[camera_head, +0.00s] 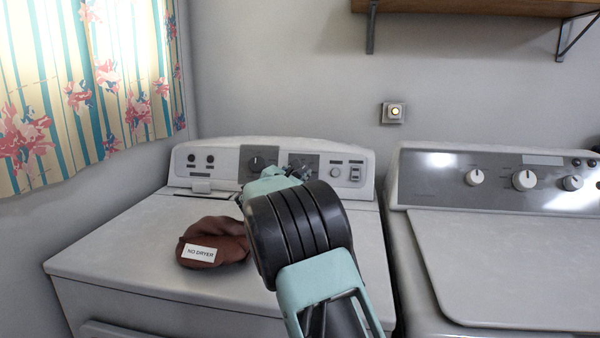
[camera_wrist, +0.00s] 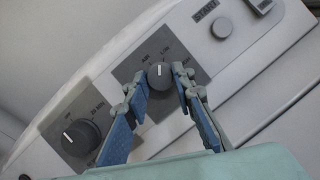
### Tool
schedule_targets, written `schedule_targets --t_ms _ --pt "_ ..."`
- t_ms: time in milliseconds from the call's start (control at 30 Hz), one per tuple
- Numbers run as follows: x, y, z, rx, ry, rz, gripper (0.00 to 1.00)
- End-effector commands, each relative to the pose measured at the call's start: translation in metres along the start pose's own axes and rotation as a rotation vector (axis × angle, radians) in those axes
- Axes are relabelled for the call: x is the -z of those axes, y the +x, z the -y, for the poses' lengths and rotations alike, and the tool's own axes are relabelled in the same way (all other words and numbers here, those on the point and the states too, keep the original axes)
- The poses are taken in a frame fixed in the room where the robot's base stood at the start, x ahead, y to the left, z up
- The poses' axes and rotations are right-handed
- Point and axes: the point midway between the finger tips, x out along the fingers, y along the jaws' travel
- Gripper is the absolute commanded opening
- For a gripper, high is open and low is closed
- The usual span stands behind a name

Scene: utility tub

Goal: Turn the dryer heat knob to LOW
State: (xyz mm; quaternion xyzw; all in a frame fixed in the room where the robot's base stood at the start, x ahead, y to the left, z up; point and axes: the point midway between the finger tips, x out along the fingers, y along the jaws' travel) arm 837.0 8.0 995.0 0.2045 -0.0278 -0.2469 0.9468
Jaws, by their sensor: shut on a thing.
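The dryer (camera_head: 130,235) stands at left with a raised control panel. Its heat knob (camera_wrist: 160,76) is dark and round with a white pointer mark, on a grey plate with small labels, AIR among them. In the wrist view the mark points up, near these labels; the exact setting is too small to read. My gripper (camera_wrist: 161,80) is shut on the heat knob, one finger on each side. In the head view my gripper (camera_head: 297,172) and wrist hide most of that knob. The dryer's timer knob (camera_wrist: 81,138) is left of it, also seen in the head view (camera_head: 257,163).
A brown cloth item (camera_head: 225,240) labelled NO DRYER lies on the dryer top left of my arm. A START button (camera_wrist: 221,27) sits right of the heat knob. The washer (camera_head: 500,260) stands at right, a shelf (camera_head: 460,8) above. The dryer top's left side is clear.

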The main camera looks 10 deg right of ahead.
Motion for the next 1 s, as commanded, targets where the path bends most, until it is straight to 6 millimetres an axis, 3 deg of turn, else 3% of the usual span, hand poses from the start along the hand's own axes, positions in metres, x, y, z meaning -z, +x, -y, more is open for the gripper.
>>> schedule_targets --t_ms 400,900,933,1000 --pt "0.0 0.0001 -0.0012 0.06 0.162 -0.007 0.0" --pt "0.0002 0.0001 -0.001 0.066 0.18 -0.008 0.0" --pt "0.0002 0.0001 -0.001 0.066 0.18 -0.008 0.24" --pt "0.0001 0.0001 -0.001 0.066 0.18 -0.008 0.32"
